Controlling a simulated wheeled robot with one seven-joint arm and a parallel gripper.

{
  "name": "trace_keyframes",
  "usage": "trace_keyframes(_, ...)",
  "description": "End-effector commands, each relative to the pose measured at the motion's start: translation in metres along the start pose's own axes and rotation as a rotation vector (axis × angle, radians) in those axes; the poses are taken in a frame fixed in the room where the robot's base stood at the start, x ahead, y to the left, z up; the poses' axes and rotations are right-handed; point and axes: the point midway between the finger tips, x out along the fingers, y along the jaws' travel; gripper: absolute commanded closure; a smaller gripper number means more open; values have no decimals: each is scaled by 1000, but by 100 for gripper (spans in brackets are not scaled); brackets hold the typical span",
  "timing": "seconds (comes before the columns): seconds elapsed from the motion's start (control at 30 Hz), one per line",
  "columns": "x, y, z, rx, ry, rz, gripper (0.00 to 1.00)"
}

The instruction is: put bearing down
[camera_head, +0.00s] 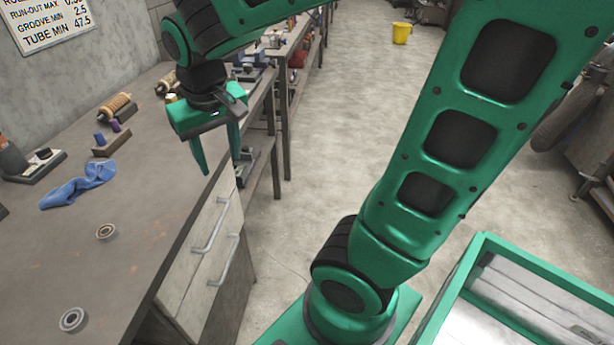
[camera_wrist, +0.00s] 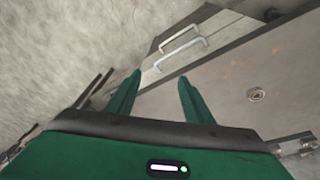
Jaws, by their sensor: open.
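Two ring-shaped metal bearings lie on the brown workbench. One bearing (camera_head: 105,232) is near the bench's middle, and the other bearing (camera_head: 73,320) is nearer the front in the head view. One bearing (camera_wrist: 256,95) also shows in the wrist view, to the right of my fingers; I cannot tell which of the two it is. My gripper (camera_head: 219,162) is open and empty, with its green fingers apart, above the bench's right edge. It stands clear of both bearings. In the wrist view its fingers (camera_wrist: 157,82) point toward the bench edge and drawers.
The workbench (camera_head: 150,215) has free room around the bearings. A blue cloth (camera_head: 80,185), a small block stand (camera_head: 111,141) and a ribbed roller (camera_head: 114,107) lie farther back. Drawers with handles (camera_head: 212,228) are below the edge. A yellow bucket (camera_head: 401,33) stands on the floor.

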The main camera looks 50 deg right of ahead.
Motion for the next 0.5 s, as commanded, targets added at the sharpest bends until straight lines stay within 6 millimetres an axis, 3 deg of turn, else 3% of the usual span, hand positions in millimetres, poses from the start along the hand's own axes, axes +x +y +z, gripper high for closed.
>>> trace_keyframes(0.03,2,35,16,67,-31,13,53)
trace_keyframes(0.1,5,73,43,141,-78,22,53)
trace_keyframes(0.2,7,113,84,240,-140,20,53)
trace_keyframes(0.33,9,141,130,336,-200,2,53)
trace_keyframes(0.5,10,150,162,397,-239,-18,53)
